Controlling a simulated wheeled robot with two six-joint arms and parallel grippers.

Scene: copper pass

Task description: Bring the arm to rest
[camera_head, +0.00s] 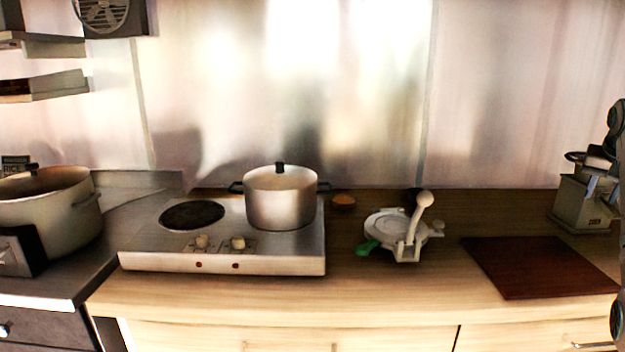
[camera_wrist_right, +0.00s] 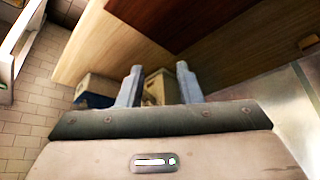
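My right arm comes in at the right edge of the head view. Its gripper (camera_head: 597,185) is there, in front of a grey-beige labelled box (camera_head: 583,212) at the right end of the counter. In the right wrist view the two grey-blue fingers of this gripper (camera_wrist_right: 158,84) stand well apart. I see nothing held between them. Boxes show behind the fingers, and they look apart from them.
A reddish-brown board (camera_head: 540,266) lies on the wooden counter (camera_head: 410,295). A white hand-press-like tool (camera_head: 408,240) with a green part stands left of it. A lidded pot (camera_head: 280,200) stands on the hob (camera_head: 150,250). A large pot (camera_head: 50,215) stands far left.

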